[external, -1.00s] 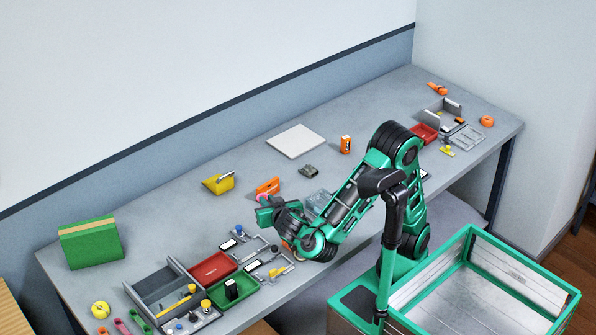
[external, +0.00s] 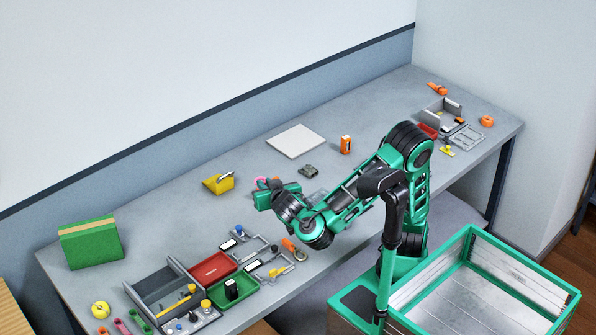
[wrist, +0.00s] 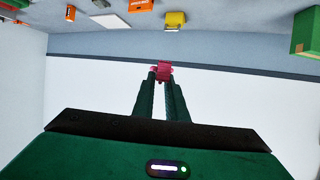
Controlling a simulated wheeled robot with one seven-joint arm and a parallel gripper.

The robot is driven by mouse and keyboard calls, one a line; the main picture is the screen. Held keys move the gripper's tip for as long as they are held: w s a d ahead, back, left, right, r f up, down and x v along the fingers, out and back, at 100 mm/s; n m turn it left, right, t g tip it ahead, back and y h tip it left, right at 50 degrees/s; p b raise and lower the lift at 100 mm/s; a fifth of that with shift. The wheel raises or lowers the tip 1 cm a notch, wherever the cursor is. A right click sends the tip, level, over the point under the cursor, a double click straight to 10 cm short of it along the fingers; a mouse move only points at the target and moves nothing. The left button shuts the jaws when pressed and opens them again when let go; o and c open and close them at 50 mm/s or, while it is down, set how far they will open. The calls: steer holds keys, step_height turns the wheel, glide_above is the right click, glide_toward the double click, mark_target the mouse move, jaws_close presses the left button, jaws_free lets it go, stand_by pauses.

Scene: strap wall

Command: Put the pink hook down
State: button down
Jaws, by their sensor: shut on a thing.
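The pink hook (wrist: 162,71) is between the fingertips of my gripper (wrist: 160,80) in the wrist view. The fingers are shut on it and only a small pink part shows. In the external view a bit of the pink hook (external: 261,181) shows at the far side of my gripper (external: 264,189), which is over the middle of the grey table (external: 190,215). The wrist view has the table at the top and the pale wall filling most of the rest. The hook appears clear of the table; its exact height is hard to tell.
A yellow holder (external: 218,183) stands left of my gripper and a green box (external: 90,243) farther left. A white board (external: 296,141) and an orange block (external: 345,144) lie behind. A red tray (external: 213,268) and green tray (external: 235,289) are nearer. Bare table lies between the green box and yellow holder.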

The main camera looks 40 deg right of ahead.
steer(key=w+a+f+n+y, duration=0.2)
steer(key=w+a+f+y, duration=0.15)
steer(key=w+f, duration=0.45)
steer(key=w+a+f+n+y, duration=0.2)
steer(key=w+a+f, duration=0.35)
steer(key=w, duration=0.45)
steer(key=w+d+f+n+y, duration=0.1)
steer(key=w+f+n+y, duration=0.2)
steer(key=w, duration=0.4)
steer(key=w+d+f+n+y, duration=0.1)
steer(key=w+f+n+y, duration=0.15)
steer(key=w, duration=0.55)
steer(key=w+d+r+n+g+y, duration=0.2)
steer(key=w+d+n+g+y, duration=0.15)
steer(key=w+d, duration=0.25)
step_height(320, 180, up, 17)
steer(key=n+g+y, duration=0.3)
steer(key=n+g, duration=0.1)
steer(key=n, duration=0.1)
glide_above(260, 166)
step_height(260, 166, down, 29)
steer(key=shift+s+r, duration=0.15)
steer(key=shift+r, duration=0.05)
